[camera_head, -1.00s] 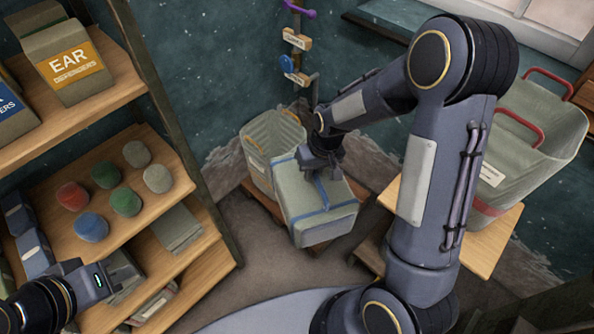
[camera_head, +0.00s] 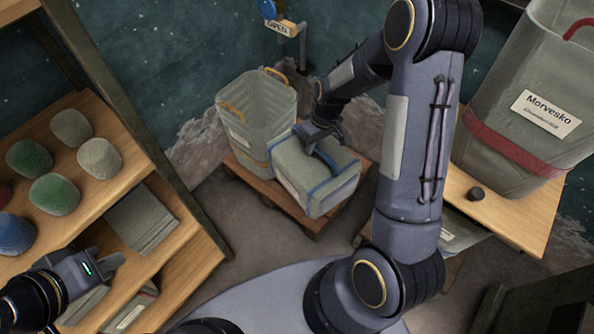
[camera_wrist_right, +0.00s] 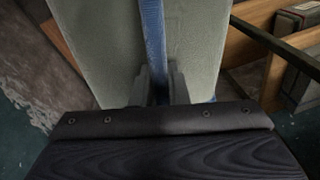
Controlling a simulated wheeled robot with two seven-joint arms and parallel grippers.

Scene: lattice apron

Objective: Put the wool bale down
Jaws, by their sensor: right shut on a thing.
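The wool bale (camera_head: 318,186) is a grey-green block with blue straps. It sits at the right part of a low wooden pallet (camera_head: 262,190), beside a ribbed bin. My right gripper (camera_head: 326,146) is on top of the bale, shut on its blue strap. In the right wrist view the bale (camera_wrist_right: 105,40) fills the upper middle, and the gripper fingers (camera_wrist_right: 160,88) close around the strap. Whether the bale's underside fully touches the pallet is hidden. My left gripper (camera_head: 105,265) is at the lower left by the shelf, away from the bale; its finger opening is unclear.
The grey ribbed bin (camera_head: 257,110) with orange handles stands on the pallet, close to the bale. A shelf (camera_head: 110,170) with several wool balls and folded cloths is on the left. A large labelled tub (camera_head: 520,100) stands on a wooden table (camera_head: 520,215) at right.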

